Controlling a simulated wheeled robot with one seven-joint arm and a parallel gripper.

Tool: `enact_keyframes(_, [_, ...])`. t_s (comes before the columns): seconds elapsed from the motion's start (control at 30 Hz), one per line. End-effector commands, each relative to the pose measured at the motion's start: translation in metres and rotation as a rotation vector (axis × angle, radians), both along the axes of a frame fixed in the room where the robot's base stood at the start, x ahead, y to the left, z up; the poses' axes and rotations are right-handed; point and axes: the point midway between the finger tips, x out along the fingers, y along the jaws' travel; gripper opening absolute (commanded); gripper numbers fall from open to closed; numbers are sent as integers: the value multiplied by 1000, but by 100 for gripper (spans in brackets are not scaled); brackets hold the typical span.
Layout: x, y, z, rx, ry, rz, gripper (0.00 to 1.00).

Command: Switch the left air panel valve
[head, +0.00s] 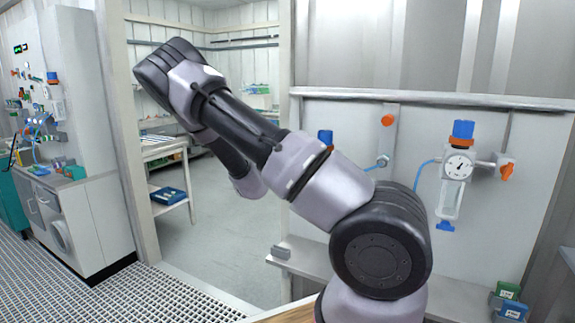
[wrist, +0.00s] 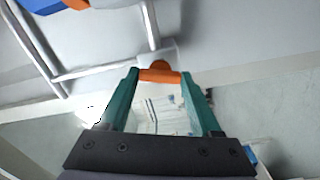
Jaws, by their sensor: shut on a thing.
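In the wrist view, my gripper (wrist: 160,80) has its two green fingers on either side of an orange valve handle (wrist: 160,75), closed on its ends. The handle sits on a pale grey fitting. In the head view, my arm covers much of the left air panel, and my gripper is hidden. A blue regulator cap (head: 326,138) of the left panel shows just above the arm. The right air panel has a blue-capped regulator with a gauge (head: 459,165) and an orange valve handle (head: 506,171).
An orange knob (head: 388,120) is on the wall between the panels. A ledge (head: 465,283) runs below them, with green and blue boxes (head: 510,300) at its right. A doorway to the left opens on a room with a table (head: 165,150). Floor grating (head: 130,295) lies at left.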

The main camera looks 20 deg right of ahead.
Motion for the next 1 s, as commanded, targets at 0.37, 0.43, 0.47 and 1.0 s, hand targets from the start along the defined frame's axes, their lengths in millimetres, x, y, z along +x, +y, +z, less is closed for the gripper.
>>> enact_keyframes(0.37, [0,0,-1,-80,105,0,9])
enact_keyframes(0.43, [0,0,-1,-86,112,0,9])
enact_keyframes(0.47, [0,0,-1,-87,113,0,9])
enact_keyframes(1.0, [0,0,-1,-89,116,0,95])
